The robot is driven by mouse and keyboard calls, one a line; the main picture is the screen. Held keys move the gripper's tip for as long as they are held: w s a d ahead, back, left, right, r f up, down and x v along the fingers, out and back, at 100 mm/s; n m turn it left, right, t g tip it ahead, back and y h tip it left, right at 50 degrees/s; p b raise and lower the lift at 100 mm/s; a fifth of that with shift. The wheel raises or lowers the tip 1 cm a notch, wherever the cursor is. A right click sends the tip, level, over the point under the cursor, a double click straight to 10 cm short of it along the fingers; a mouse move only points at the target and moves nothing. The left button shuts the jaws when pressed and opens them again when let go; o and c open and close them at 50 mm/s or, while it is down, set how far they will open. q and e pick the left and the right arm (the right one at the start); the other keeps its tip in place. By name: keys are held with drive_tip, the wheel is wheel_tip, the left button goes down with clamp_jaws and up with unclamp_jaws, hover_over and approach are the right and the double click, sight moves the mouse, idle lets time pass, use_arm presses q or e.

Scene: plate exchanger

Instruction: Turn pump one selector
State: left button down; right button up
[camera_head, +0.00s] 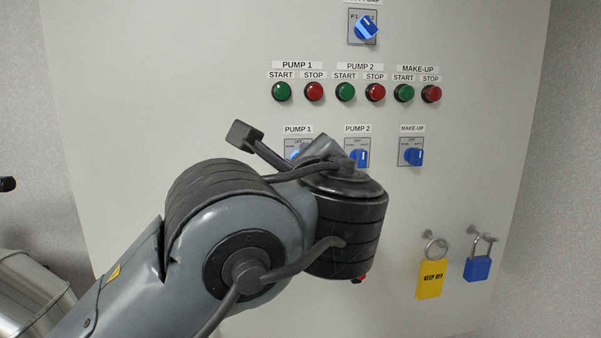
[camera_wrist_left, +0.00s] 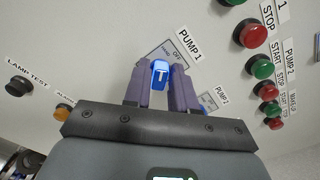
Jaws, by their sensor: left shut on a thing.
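The pump one selector is a blue knob on a grey plate under a PUMP 1 label. In the left wrist view the blue knob (camera_wrist_left: 159,73) sits between the two fingers of my left gripper (camera_wrist_left: 160,84), which is shut on it. In the head view my left arm covers most of this selector (camera_head: 293,152), and only a bit of blue and its plate show. My left gripper is hidden behind the wrist there. The knob's exact pointing direction is hard to read. My right gripper is not in view.
The PUMP 2 selector (camera_head: 359,157) and the MAKE-UP selector (camera_head: 412,156) are to the right. Green and red buttons (camera_head: 314,91) run in a row above. A yellow KEEP OFF tag (camera_head: 430,279) and a blue padlock (camera_head: 478,267) hang lower right.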

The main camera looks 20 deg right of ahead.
use_arm(q)
drive_tip(key=shift+n, duration=0.4)
drive_tip(key=c, duration=1.1)
unclamp_jaws()
drive_tip(key=shift+s+b, duration=0.15)
drive_tip(key=shift+b, duration=0.15)
drive_tip(key=b+v, duration=0.3)
drive_tip(key=v, duration=0.7)
drive_tip(key=shift+s, duration=0.25)
drive_tip(key=shift+a, duration=0.1)
